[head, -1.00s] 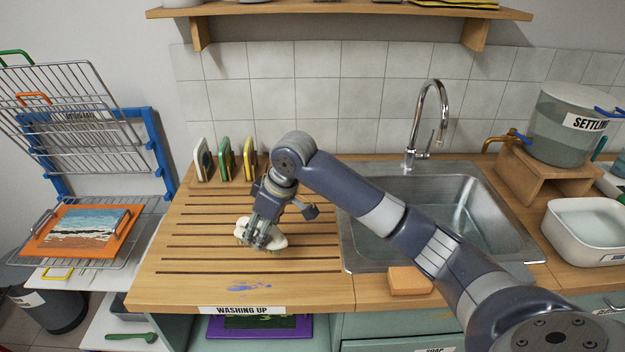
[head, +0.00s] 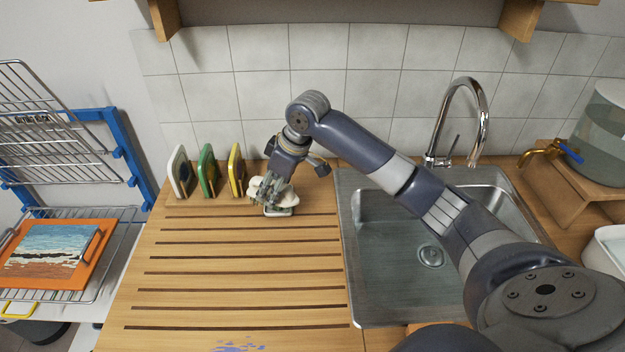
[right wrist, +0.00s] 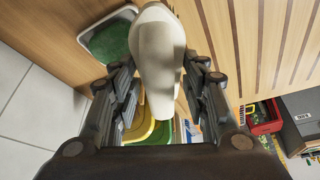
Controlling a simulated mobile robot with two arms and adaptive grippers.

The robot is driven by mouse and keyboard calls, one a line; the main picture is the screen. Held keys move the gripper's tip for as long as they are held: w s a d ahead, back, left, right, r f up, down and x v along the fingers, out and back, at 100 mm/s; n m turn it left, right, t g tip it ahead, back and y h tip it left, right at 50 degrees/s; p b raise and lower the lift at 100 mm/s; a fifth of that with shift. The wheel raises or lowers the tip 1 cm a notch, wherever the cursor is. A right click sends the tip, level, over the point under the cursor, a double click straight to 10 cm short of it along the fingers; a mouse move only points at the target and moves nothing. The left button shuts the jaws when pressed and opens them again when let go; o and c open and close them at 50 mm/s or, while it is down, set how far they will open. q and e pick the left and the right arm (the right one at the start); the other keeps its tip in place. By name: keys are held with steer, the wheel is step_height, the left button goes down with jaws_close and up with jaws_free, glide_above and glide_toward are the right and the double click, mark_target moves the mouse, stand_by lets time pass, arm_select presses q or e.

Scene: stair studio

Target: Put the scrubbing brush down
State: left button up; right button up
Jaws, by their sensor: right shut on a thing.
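My right gripper (head: 270,193) is shut on the scrubbing brush (head: 288,198), a smooth off-white, rounded body. The brush also fills the top middle of the right wrist view (right wrist: 158,55), between the two dark fingers. It is at the back of the slatted wooden draining board (head: 240,265). A small pale-rimmed tray (head: 281,212) with a green inside shows beside the brush in the right wrist view (right wrist: 113,38). I cannot tell whether the brush touches the tray or the board. Its bristles are hidden. My left gripper is not in view.
Upright white, green and yellow boards (head: 207,170) stand just left of my right gripper. The metal sink (head: 385,295) with its tap (head: 461,120) is to the right. The tiled wall (head: 260,75) is close behind.

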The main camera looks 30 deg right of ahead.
steer(key=d+f+p, duration=0.1)
steer(key=d, duration=0.3)
steer(key=w+d+f+p, duration=0.1)
steer(key=d+f, duration=0.1)
steer(key=d, duration=0.2)
steer(key=d+f+p, duration=0.1)
steer(key=d+p, duration=0.1)
steer(key=d, duration=0.2)
steer(key=shift+w+d+f, duration=0.1)
steer(key=shift+w+f, duration=0.05)
steer(key=shift+w, duration=0.05)
steer(key=shift+f, duration=0.65)
steer(key=o, duration=0.9)
steer(key=shift+f, duration=0.1)
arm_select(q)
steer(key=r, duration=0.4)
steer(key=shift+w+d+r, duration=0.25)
